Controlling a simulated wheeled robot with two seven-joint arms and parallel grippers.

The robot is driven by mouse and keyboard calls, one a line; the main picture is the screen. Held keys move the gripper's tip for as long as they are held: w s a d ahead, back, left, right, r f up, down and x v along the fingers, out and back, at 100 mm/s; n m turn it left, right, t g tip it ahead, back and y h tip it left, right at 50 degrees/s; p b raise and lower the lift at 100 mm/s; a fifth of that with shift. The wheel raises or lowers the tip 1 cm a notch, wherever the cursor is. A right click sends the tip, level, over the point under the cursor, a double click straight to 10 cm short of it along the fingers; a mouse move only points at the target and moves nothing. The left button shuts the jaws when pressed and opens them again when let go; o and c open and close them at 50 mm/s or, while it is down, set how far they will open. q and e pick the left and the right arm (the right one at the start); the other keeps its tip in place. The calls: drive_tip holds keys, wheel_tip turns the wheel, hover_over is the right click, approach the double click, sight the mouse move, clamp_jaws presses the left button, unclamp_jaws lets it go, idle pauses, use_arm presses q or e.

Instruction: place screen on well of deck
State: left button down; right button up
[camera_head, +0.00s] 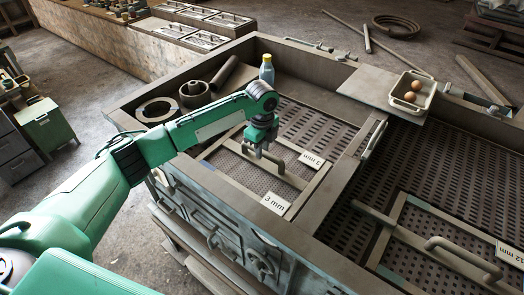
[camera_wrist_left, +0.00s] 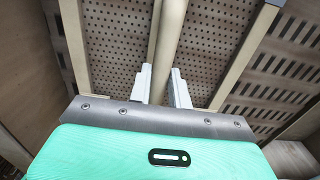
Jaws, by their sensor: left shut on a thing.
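The 3 mm screen (camera_head: 231,168) is a perforated mesh in a light frame with "3 mm" labels and a bar handle (camera_head: 285,168). My left gripper (camera_head: 259,153) is shut on this handle, which runs between its fingers (camera_wrist_left: 164,85) in the left wrist view. The screen lies over the near part of the left well of the deck (camera_head: 308,124), whose slotted floor shows beyond it. I cannot tell whether the screen rests on the floor or hangs slightly above it. My right gripper is not in view.
A second screen with a handle (camera_head: 462,258) and a 12 mm label lies at the right.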

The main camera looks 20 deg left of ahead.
use_arm(q)
drive_tip(key=shift+f, duration=0.95)
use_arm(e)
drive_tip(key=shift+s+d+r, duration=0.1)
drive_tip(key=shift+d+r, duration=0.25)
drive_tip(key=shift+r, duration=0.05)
use_arm(q)
drive_tip(key=c, duration=1.3)
unclamp_jaws()
drive_tip(key=shift+f, duration=0.15)
drive_tip(key=shift+s, duration=0.1)
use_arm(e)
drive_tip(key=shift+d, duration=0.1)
